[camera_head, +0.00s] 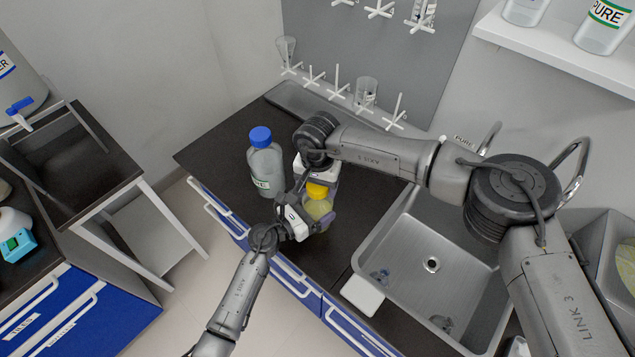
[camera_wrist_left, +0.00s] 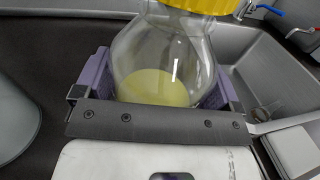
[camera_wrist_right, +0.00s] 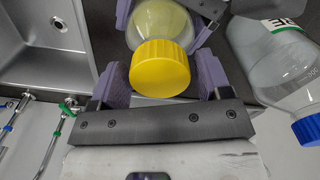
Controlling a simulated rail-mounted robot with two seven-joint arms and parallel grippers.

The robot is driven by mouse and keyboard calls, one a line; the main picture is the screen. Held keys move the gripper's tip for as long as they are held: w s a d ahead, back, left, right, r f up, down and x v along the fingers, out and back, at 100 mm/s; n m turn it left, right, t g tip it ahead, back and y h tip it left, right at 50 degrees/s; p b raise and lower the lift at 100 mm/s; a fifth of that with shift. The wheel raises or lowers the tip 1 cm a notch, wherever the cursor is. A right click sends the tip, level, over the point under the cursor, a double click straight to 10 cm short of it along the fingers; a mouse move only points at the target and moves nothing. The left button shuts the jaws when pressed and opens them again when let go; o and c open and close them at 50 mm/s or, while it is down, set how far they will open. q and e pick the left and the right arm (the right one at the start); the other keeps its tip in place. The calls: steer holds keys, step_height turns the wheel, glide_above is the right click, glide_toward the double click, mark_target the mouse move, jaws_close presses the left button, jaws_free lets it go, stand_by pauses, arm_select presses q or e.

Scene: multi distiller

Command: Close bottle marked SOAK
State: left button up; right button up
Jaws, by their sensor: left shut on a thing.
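A clear round bottle (camera_head: 318,208) with pale yellow liquid stands at the counter's front edge. Its yellow cap (camera_head: 317,190) sits at its neck; how tight it is I cannot tell. No SOAK label shows on it. My left gripper (camera_head: 311,222) is shut on the bottle's body, and its purple fingers flank the glass in the left wrist view (camera_wrist_left: 165,95). My right gripper (camera_head: 319,180) is above the cap. In the right wrist view the purple fingers (camera_wrist_right: 162,80) stand on both sides of the cap (camera_wrist_right: 160,70), apart, with narrow gaps.
A large blue-capped bottle (camera_head: 265,165) stands close to the left; its green-banded label is only partly readable. A steel sink (camera_head: 430,262) is to the right. A rack with glassware (camera_head: 340,95) is behind. Counter left of the blue-capped bottle (camera_head: 215,155) is clear.

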steer(key=c, duration=0.8)
steer(key=m, duration=0.7)
steer(key=shift+m, duration=0.4)
steer(key=m, duration=1.7)
steer(key=shift+m, duration=0.4)
steer(key=m, duration=0.4)
steer(key=shift+f, duration=0.1)
steer(key=m, duration=0.4)
steer(key=shift+m, duration=0.4)
steer(key=o, duration=1.1)
step_height(320, 180, up, 12)
